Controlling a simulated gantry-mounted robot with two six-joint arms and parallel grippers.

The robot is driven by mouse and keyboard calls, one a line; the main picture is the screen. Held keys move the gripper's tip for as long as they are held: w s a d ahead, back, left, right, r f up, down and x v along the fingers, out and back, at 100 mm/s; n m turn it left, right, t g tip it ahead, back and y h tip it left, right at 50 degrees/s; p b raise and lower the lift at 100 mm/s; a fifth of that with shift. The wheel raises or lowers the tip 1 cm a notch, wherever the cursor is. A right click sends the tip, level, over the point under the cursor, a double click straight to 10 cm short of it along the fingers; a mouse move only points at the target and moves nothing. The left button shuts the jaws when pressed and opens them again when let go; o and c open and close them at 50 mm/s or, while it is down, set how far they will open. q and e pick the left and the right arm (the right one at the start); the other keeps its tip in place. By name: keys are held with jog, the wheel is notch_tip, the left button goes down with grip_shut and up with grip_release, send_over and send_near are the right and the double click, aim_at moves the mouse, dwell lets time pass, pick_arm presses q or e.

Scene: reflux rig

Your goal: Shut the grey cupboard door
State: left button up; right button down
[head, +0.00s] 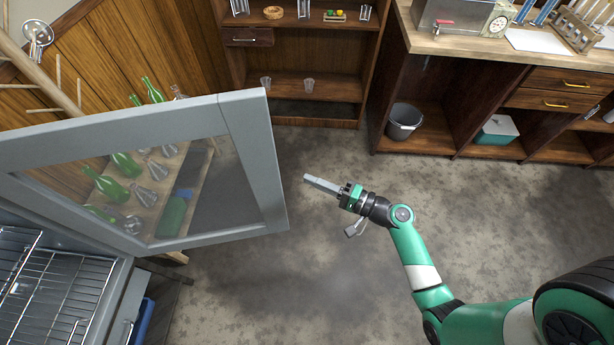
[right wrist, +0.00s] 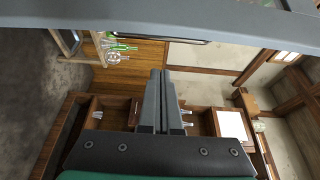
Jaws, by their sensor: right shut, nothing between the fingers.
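The grey cupboard door (head: 262,160) stands wide open on the left in the head view. It has a grey frame around a glass pane, and bottles show through the glass. The cupboard (head: 70,290) is at the lower left with wire racks inside. My right gripper (head: 308,179) is shut and empty, a little to the right of the door's free edge, with a gap between them in the picture. In the right wrist view the shut fingers (right wrist: 159,75) point up the picture, and a grey bar, likely the door frame (right wrist: 150,12), crosses the top. My left gripper is not in view.
A wooden shelf unit (head: 300,75) stands at the back. A workbench (head: 480,45) with open bays is at the right, holding a grey bucket (head: 404,121) and a teal and white box (head: 497,130). The concrete floor (head: 290,290) around my right arm is clear.

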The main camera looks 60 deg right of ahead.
jog(key=w+a+b, duration=0.1)
jog(key=w, duration=0.8)
jog(key=s+a, duration=0.2)
jog(key=s, duration=0.1)
jog(key=shift+a+p, duration=0.25)
jog(key=shift+p, duration=0.05)
jog(key=shift+s, duration=0.1)
